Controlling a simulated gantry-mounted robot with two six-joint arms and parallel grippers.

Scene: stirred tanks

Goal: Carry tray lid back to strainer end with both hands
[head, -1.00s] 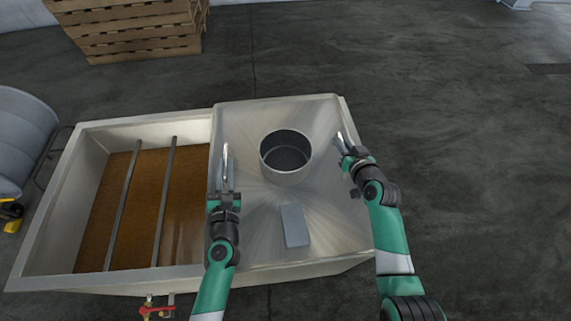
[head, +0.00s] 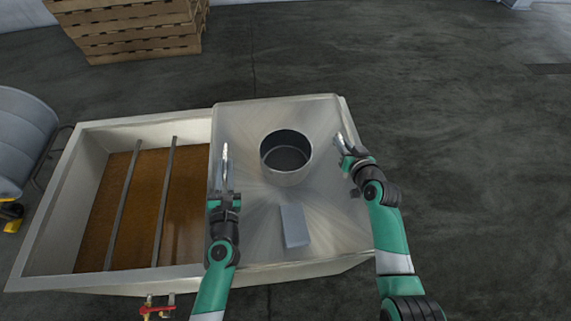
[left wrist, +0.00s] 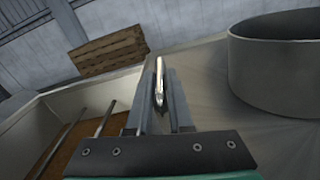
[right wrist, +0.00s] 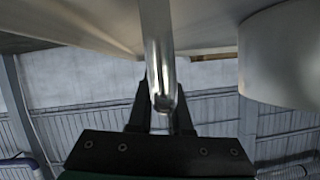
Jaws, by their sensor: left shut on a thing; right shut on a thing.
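The tray lid (head: 248,225) is a pale metal sheet over the right part of the long tank. A round open metal pot (head: 286,158) and a small grey block (head: 294,226) sit on it. My left gripper (head: 225,172) is shut on a metal handle at the lid's left edge; the bar shows between its fingers in the left wrist view (left wrist: 159,82). My right gripper (head: 342,148) is shut on a handle at the lid's right edge; that bar shows in the right wrist view (right wrist: 158,50). The part of the tank beneath the lid is hidden.
The tank's open left part (head: 90,235) holds brown liquid, with two bars (head: 164,205) across it. A red valve (head: 157,309) sticks out at the front. A grey drum (head: 22,140) stands at left, wooden pallets (head: 130,32) behind. The floor at right is clear.

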